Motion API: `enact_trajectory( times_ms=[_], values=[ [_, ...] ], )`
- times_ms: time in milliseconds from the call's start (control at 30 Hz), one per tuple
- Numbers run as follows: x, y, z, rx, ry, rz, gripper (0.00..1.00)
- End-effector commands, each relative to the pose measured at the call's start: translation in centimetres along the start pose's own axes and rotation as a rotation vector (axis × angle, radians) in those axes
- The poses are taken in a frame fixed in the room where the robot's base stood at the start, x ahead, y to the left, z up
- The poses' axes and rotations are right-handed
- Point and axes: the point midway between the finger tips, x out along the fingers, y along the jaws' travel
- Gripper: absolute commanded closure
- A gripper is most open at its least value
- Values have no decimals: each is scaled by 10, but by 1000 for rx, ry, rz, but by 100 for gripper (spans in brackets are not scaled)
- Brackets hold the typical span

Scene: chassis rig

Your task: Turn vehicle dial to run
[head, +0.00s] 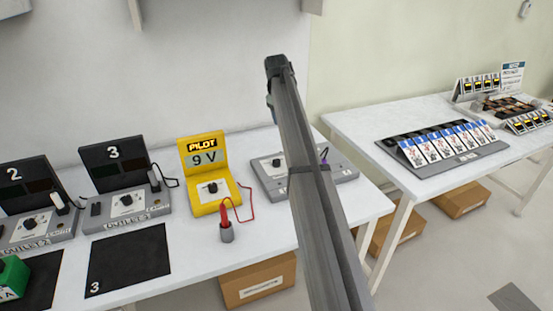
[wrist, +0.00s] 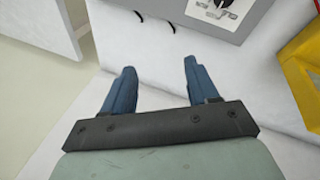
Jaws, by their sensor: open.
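A grey control box (head: 345,170) with a dark round dial (head: 277,162) on a white plate sits on the left table, partly hidden behind my arm; whether it is the vehicle dial I cannot tell. In the wrist view, a grey box (wrist: 196,9) with part of a dial plate (wrist: 219,12) is at the top edge, cut off by the frame. My gripper (wrist: 158,78) is open and empty, its two blue fingers spread over the white table, apart from the box. In the head view the fingers cannot be made out.
The yellow PILOT tester (head: 203,145) reading 9 V stands left of the box, with a red probe (head: 225,215) in a grey cup. Stations 2 (head: 25,185) and 3 (head: 115,165) stand further left. A second table (head: 350,125) holds a card rack (head: 440,145).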

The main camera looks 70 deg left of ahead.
Motion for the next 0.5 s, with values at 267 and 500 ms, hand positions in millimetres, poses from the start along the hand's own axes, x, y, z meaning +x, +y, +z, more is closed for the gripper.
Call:
enact_trajectory(
  times_ms=[267, 500],
  values=[
    [-10, -57, 19, 269, -147, -281, 41],
    [-11, -62, 27, 394, -208, -289, 41]
  ],
)
